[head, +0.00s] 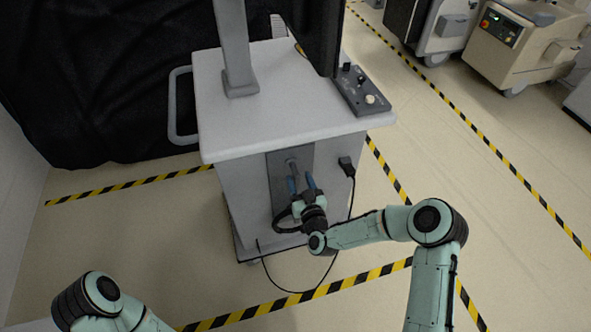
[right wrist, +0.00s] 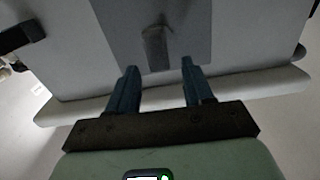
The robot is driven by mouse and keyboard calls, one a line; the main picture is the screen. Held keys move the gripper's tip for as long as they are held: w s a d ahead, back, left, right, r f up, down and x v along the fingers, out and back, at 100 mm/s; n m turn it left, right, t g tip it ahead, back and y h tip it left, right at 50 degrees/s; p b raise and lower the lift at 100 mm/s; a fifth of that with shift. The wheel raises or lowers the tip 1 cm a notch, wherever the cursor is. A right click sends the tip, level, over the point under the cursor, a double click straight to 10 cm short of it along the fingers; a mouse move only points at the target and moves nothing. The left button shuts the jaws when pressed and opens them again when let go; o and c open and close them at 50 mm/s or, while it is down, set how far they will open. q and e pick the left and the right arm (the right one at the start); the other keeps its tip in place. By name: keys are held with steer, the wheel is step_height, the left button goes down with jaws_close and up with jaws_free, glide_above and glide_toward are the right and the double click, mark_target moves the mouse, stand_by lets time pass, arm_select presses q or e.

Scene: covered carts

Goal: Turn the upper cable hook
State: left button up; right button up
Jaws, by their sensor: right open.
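The upper cable hook (head: 292,165) is a small grey piece on the dark grey plate (head: 275,178) on the front of the white cart. In the right wrist view the hook (right wrist: 155,47) shows just beyond the gap between the fingertips, apart from them. My right gripper (head: 301,181) is open and empty, its blue fingers (right wrist: 156,76) pointing at the plate. The lower part of the plate is partly hidden behind my gripper. My left gripper is out of view; only part of my left arm shows at bottom left.
A black cable (head: 330,265) hangs from a plug (head: 346,165) right of the plate and loops near the floor. The cart top (head: 290,120) overhangs the front panel and carries a control box (head: 362,88).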

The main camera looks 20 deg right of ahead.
mark_target(294, 172)
steer(key=shift+w+a, duration=0.1)
steer(key=shift+w, duration=2.15)
jaws_close()
